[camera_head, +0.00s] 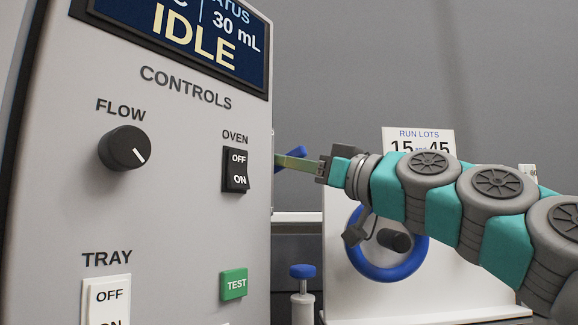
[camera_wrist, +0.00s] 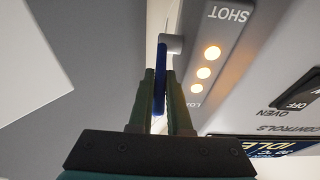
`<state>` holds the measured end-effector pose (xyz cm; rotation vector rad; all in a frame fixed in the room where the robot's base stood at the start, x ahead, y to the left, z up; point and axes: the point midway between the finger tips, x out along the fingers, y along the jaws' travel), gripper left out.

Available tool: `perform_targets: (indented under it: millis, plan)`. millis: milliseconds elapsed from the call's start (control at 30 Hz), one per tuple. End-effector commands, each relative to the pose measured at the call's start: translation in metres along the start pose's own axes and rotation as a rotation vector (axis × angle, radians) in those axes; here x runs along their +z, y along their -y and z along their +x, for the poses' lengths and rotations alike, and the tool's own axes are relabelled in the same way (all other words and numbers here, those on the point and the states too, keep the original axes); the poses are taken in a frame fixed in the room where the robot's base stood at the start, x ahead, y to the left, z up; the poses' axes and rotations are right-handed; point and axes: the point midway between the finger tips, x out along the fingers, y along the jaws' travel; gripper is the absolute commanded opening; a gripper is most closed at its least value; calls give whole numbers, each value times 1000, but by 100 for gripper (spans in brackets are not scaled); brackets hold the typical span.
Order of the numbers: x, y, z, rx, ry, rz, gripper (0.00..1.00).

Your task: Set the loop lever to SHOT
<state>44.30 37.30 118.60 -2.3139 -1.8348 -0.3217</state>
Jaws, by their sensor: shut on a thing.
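The blue loop lever (camera_wrist: 161,60) stands beside the side panel of the machine, by a grey round stub. In the wrist view, my gripper (camera_wrist: 162,90) has one green finger on each side of the lever and is shut on it. The word SHOT (camera_wrist: 229,15) is at the top of the panel strip, above a column of three lit lamps (camera_wrist: 209,72). A second label starting with LO (camera_wrist: 198,105) is partly hidden by the finger. In the head view, my gripper (camera_head: 285,162) reaches to the machine's right edge, where a bit of blue lever (camera_head: 298,152) shows.
The machine front (camera_head: 190,130) carries a FLOW knob (camera_head: 125,148), an OVEN switch (camera_head: 236,169), a TRAY switch (camera_head: 106,300) and a green TEST button (camera_head: 234,284). A blue ring (camera_head: 365,265) and a RUN LOTS sign (camera_head: 418,140) are behind my arm. A blue-topped plunger (camera_head: 303,272) stands below.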

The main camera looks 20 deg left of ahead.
Motion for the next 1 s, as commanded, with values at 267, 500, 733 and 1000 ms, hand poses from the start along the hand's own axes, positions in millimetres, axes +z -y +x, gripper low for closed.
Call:
perform_targets:
  millis: [267,500,733,1000]
  plan:
    - [1,0,0,-1,3,0,29]
    - [1,0,-6,-1,2,0,29]
    - [1,-1,-35,0,0,1,29]
    - [1,0,-69,0,2,-1,29]
